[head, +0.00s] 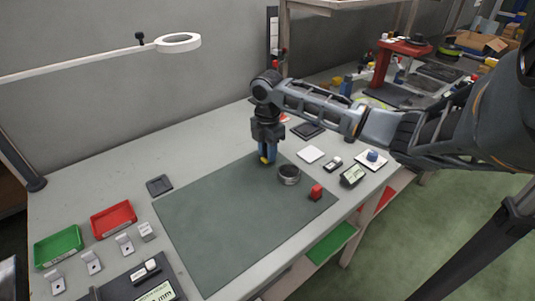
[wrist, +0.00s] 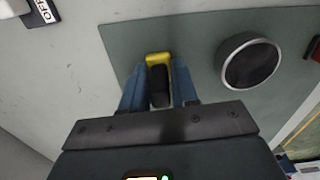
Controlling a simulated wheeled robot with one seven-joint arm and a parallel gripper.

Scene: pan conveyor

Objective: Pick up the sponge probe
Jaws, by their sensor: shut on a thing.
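The sponge probe, a small piece with a yellow end (head: 264,160) and a black body, is between my gripper's blue fingers. It also shows in the wrist view, with its yellow end (wrist: 158,58) pointing away from the palm. My gripper (head: 267,152) points down over the far part of the dark green mat (head: 225,215) and is shut on the probe. In the wrist view the fingers (wrist: 158,88) stand on both sides of the black body. I cannot tell whether the probe touches the mat.
A round metal ring or dish (head: 289,175) stands on the mat close to my gripper, with a red block (head: 316,191) beyond it. Red (head: 114,218) and green (head: 58,246) trays sit at the left. A ring lamp (head: 178,42) overhangs the table. The mat's middle is clear.

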